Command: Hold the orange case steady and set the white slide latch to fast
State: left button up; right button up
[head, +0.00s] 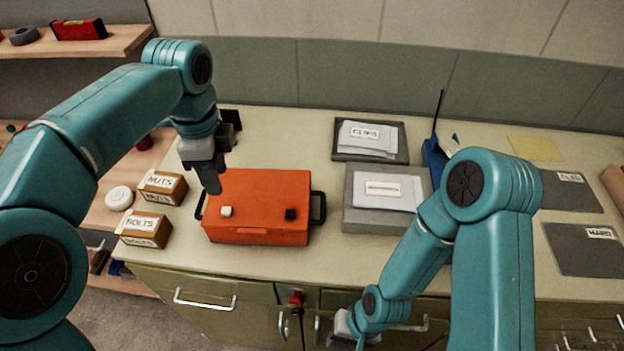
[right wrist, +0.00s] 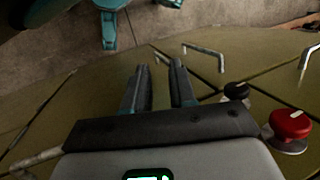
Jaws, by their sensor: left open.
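The orange case (head: 258,200) lies closed on the workbench. The white slide latch (head: 226,211) is on the left of its top, near the front, and a black latch (head: 290,214) is on the right. I cannot read any setting marks. My left gripper (head: 213,186) is open and points down at the case's back left corner; I cannot tell whether it touches. My right gripper (right wrist: 160,66) is open and empty in the right wrist view, in front of the drawers. In the head view only its grey body (head: 341,324) shows, below the bench's front edge.
Boxes of nuts (head: 163,187) and bolts (head: 145,229) stand left of the case. A grey tray (head: 372,218) with a labelled packet lies to its right, and a clips tray (head: 370,155) is behind. A red knob (right wrist: 290,124) and drawer handles (head: 205,303) stick out from the cabinet front.

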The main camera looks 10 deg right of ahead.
jog(key=s+a+r+m+g, duration=0.2)
jog(key=s+a+r+m, duration=0.15)
jog(key=r, duration=0.45)
jog(key=w+r+n, duration=0.1)
jog(key=w+r, duration=0.2)
jog(key=w, duration=0.1)
jog(key=w+r+n+t+h, duration=0.1)
jog(key=w+r, duration=0.2)
jog(key=w+r+n+t+h, duration=0.1)
jog(key=w+r, duration=0.2)
jog(key=w, duration=0.1)
jog(key=shift+w+a+r, duration=0.3)
jog(key=shift+a+r, duration=0.05)
jog(key=n+t+h, duration=0.2)
jog(key=t+h, duration=0.1)
jog(key=t, duration=0.2)
send_near(323, 209)
jog(key=v, duration=0.5)
jog(key=x, duration=1.5)
jog(key=shift+w+f, duration=0.15)
jog(key=shift+f, duration=0.15)
pick_arm(q)
jog(key=shift+s+a, duration=0.15)
jog(key=shift+a, duration=0.1)
